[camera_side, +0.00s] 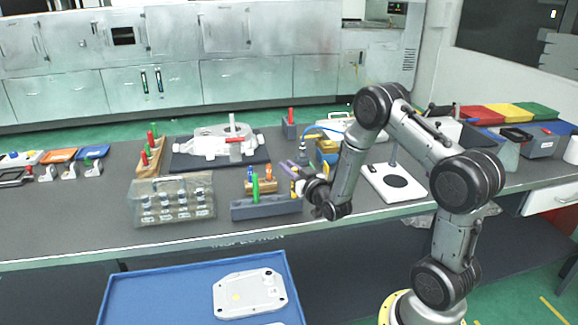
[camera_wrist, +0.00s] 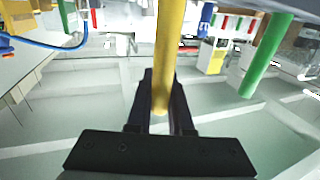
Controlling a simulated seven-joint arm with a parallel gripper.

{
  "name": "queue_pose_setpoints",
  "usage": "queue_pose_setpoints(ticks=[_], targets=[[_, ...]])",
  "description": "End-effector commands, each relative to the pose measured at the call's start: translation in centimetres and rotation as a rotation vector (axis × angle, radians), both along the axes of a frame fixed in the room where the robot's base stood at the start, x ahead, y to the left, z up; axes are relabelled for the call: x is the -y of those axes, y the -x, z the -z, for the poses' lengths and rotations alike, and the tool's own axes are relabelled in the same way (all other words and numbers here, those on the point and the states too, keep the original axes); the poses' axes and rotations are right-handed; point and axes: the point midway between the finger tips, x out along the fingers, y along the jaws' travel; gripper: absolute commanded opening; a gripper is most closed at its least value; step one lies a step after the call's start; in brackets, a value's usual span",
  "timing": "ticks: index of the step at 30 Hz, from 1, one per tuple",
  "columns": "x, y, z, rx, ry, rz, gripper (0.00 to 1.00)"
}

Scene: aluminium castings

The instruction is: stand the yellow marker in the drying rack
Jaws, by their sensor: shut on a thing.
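The yellow marker (camera_wrist: 167,50) is between the two fingers of my gripper (camera_wrist: 160,110) in the wrist view, and the fingers are shut on it. In the side view my gripper (camera_side: 300,182) is just above the right part of a long blue-grey block (camera_side: 268,209), which looks like the drying rack. A green marker (camera_side: 255,187) stands upright at this rack; it also shows in the wrist view (camera_wrist: 266,55), apart from the yellow one. The yellow marker's far end runs out of the wrist view, so I cannot tell whether it touches the rack.
A white stand (camera_side: 392,184) is to the right. The bench front edge is close.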

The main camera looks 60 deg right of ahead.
Motion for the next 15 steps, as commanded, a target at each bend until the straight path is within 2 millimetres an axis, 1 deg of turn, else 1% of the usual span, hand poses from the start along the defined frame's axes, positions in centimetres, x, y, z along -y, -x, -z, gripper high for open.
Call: queue_pose_setpoints(ticks=[2, 3, 8, 9, 15], targets=[[0.0, 0.0, 0.2, 0.0, 0.0, 0.0, 0.0], [0.0, -0.01, 0.19, 0.0, 0.0, 0.0, 0.22], [0.0, -0.01, 0.16, 0.0, 0.0, 0.0, 0.51], [0.0, 0.0, 0.16, 0.0, 0.0, 0.0, 0.54], [0.0, 0.0, 0.18, 0.0, 0.0, 0.0, 0.54]])
